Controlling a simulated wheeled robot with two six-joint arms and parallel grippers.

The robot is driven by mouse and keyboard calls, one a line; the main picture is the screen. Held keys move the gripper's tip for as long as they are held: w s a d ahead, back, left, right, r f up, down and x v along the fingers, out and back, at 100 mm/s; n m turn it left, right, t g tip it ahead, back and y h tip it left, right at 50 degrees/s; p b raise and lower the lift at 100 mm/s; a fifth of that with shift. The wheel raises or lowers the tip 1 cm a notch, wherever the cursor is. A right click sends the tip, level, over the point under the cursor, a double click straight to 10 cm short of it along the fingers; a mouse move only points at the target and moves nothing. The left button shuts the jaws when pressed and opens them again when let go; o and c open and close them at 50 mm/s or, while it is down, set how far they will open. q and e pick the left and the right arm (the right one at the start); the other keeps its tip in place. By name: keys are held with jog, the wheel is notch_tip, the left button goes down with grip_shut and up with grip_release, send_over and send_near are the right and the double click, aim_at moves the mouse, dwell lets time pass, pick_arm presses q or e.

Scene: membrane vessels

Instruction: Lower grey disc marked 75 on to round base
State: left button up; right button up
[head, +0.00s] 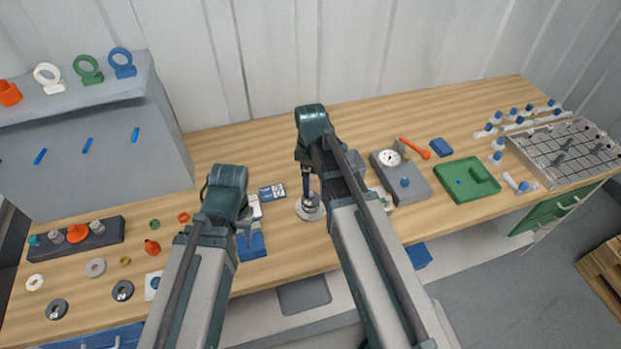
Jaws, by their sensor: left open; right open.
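A round grey base (310,212) stands on the bench near the middle, with a grey part on it that my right gripper partly hides. My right gripper (308,194) is open and points down just above or around that part; whether it touches cannot be told. My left gripper (248,234) is open by a blue block left of the base, mostly hidden by its own arm. Grey discs with centre holes lie at the front left: a lighter one (96,267) and two darker ones (57,309) (123,290). The number 75 is not legible on any disc.
A grey cabinet (100,160) with ring-shaped parts on top stands at the left. A dark rack (75,238) sits before it. Right of my arms are a grey gauge box (402,180), a green tray (466,185) and a metal rack (565,150). The back middle bench is clear.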

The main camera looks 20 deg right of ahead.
notch_tip(320, 180, up, 7)
jog(key=p, duration=0.6)
dwell(0.4)
jog(key=s+a+f+m+b, duration=0.4)
jog(key=s+a, duration=0.1)
jog(key=s, duration=0.2)
jog(key=s+a+f+m+h+b, duration=0.1)
jog(key=s+a+f+m+b, duration=0.3)
jog(key=s, duration=0.3)
jog(key=shift+s+a+f+m+b, duration=0.2)
jog(key=shift+a+f+m+b, duration=0.1)
jog(key=shift+a+f+b, duration=0.3)
jog(key=shift+a+r, duration=0.1)
jog(key=shift+a, duration=0.05)
